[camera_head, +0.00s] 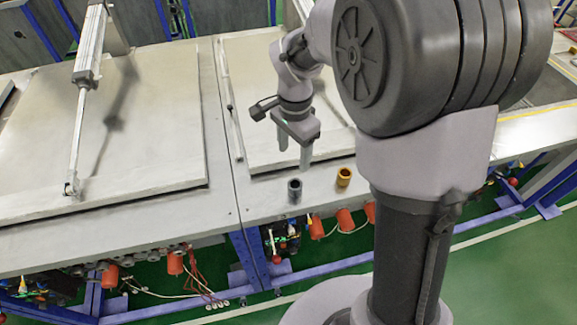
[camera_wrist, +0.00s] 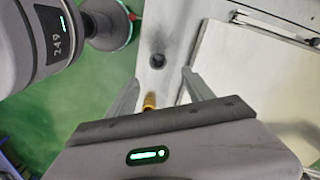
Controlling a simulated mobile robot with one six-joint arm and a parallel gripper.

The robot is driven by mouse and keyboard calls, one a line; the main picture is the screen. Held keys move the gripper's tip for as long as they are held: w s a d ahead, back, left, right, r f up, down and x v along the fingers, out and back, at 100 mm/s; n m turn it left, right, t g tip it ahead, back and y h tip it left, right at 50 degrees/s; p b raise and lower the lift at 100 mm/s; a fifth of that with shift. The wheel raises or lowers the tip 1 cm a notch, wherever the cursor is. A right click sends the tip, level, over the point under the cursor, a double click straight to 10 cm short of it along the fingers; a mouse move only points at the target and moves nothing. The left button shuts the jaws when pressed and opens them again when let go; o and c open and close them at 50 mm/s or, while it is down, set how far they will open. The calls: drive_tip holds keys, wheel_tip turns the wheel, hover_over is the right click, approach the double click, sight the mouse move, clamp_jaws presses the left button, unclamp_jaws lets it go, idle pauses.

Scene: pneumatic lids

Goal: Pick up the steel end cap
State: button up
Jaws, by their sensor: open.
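The steel end cap (camera_head: 294,190) is a small dark grey hollow cylinder, standing upright near the front edge of the grey table. It also shows in the wrist view (camera_wrist: 157,60), beyond the fingertips. My gripper (camera_head: 294,165) points down with its two fingers apart and nothing between them. In the head view its tips appear just above and behind the steel cap, clear of it. In the wrist view my gripper (camera_wrist: 161,77) has the cap roughly in line with the gap between its fingers.
A brass-coloured cap (camera_head: 344,177) stands right of the steel one; it shows partly in the wrist view (camera_wrist: 150,101). A large pale lid panel (camera_head: 100,150) with a pneumatic cylinder (camera_head: 85,95) lies left. Another panel (camera_head: 252,85) lies behind my gripper. Orange-red parts hang below the table edge.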

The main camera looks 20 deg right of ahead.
sight(295, 184)
drive_tip(key=f+b, duration=0.2)
drive_tip(key=f, duration=0.5)
drive_tip(key=f+b, duration=0.2)
drive_tip(key=f, duration=0.5)
drive_tip(key=shift+s+d, duration=0.15)
drive_tip(key=shift+d, duration=0.05)
drive_tip(key=shift+r, duration=0.1)
drive_tip(key=shift+c, duration=0.4)
clamp_jaws()
